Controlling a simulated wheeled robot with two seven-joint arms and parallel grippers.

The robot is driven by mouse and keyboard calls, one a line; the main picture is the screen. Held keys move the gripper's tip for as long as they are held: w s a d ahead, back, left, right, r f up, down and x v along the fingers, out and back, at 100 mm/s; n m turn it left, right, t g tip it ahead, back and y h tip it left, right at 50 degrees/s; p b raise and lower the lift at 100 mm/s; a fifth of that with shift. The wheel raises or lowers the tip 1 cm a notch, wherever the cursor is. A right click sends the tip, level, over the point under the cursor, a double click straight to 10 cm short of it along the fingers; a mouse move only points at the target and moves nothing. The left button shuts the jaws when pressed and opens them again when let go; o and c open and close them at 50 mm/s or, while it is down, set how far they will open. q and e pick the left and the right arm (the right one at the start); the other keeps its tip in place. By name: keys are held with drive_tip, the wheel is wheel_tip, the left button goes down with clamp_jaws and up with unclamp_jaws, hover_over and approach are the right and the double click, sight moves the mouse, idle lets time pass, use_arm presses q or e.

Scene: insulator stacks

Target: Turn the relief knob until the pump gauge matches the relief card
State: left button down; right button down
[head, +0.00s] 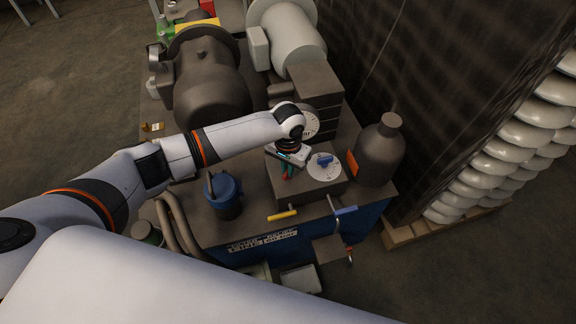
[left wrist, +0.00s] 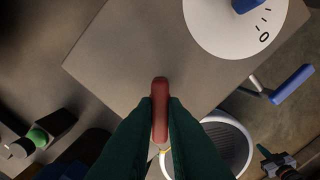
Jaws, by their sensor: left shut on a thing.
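My left gripper (head: 287,172) is over the grey box (head: 312,187) on the bench. In the left wrist view its dark green fingers (left wrist: 160,115) are shut on a narrow red handle (left wrist: 160,92), which seems to be the relief knob. Beside it on the box is a white dial plate (head: 323,172) with a blue knob (head: 325,160); both also show at the top right of the wrist view. A white round gauge face (head: 309,123) stands behind my wrist, partly hidden; its reading is too small to tell. I cannot make out a relief card. My right gripper is not in view.
A yellow lever (head: 282,216) and a blue lever (head: 345,211) stick out at the bench front. A blue pot (head: 224,194) stands left of the box, a dark bottle (head: 380,152) right. Large dark machinery (head: 208,85) stands behind; white insulator stacks (head: 520,135) rise at right.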

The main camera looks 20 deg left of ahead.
use_arm(q)
drive_tip(key=m+p, duration=0.2)
drive_tip(key=m, duration=0.1)
drive_tip(key=shift+r+p, duration=0.2)
drive_tip(key=shift+p, duration=0.15)
drive_tip(key=m+p, duration=0.2)
drive_tip(key=m, duration=0.2)
drive_tip(key=shift+f+m, duration=0.1)
drive_tip(key=shift+m, duration=0.2)
drive_tip(key=m+p, duration=0.1)
drive_tip(key=m, duration=0.3)
drive_tip(key=shift+m, duration=0.3)
drive_tip(key=m, duration=0.5)
drive_tip(key=shift+p, duration=0.3)
drive_tip(key=shift+m, duration=0.3)
drive_tip(key=c, duration=1.5)
unclamp_jaws()
drive_tip(key=shift+f, duration=0.1)
